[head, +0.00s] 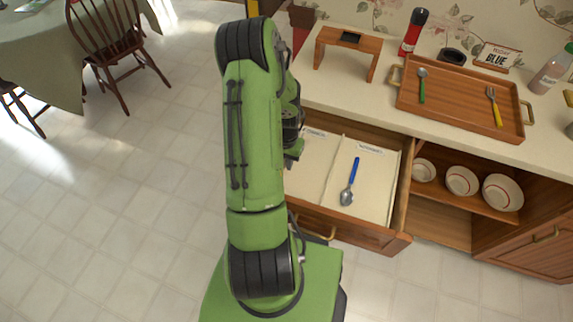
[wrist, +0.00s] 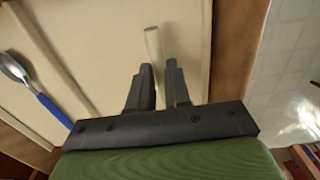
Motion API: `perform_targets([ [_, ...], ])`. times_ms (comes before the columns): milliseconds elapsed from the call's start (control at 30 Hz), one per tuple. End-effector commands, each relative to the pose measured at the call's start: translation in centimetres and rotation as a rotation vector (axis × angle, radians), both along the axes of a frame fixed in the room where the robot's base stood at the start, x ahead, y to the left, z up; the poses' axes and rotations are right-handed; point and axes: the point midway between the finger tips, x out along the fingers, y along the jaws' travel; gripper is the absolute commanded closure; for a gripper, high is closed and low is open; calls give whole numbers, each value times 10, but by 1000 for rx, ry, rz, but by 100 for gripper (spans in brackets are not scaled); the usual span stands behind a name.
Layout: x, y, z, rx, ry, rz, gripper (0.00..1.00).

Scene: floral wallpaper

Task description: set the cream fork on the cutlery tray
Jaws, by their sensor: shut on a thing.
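In the wrist view my gripper (wrist: 159,72) is shut on the cream fork (wrist: 152,45), over the open drawer. Only a pale cream handle shows between and beyond the fingers; the tines are not visible. In the head view my arm hides the fork and most of the gripper. The cutlery tray (head: 455,113), wooden with brass handles, lies on the counter at the upper right. A green-handled spoon (head: 422,88) lies at its left and a yellow-handled fork (head: 495,108) at its right.
The open drawer (head: 399,190) has labelled compartments; a blue-handled spoon (head: 349,182) lies in the right one. A small wooden stand (head: 335,40), red pepper mill (head: 413,32), dark bowl (head: 452,57), sign (head: 497,57) and bottle (head: 550,72) surround the tray. Several bowls (head: 461,181) sit on the shelf below.

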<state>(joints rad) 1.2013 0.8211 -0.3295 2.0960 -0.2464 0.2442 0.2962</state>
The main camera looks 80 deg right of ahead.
Motion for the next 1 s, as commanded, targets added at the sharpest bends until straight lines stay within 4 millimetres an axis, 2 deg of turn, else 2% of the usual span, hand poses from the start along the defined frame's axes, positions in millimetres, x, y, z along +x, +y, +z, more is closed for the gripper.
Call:
perform_targets([
  [33, 0, 1, -12, 4, 1, 0, 100],
  [100, 0, 0, -18, 1, 0, 1, 100],
  [433, 1, 0, -22, 0, 0, 1, 100],
  [467, 0, 0, -21, 0, 0, 1, 78],
  [600, 1, 0, -20, 0, 0, 1, 57],
  [867, 0, 0, -19, 0, 0, 1, 57],
  [1000, 1, -1, -4, -3, -1, 1, 57],
])
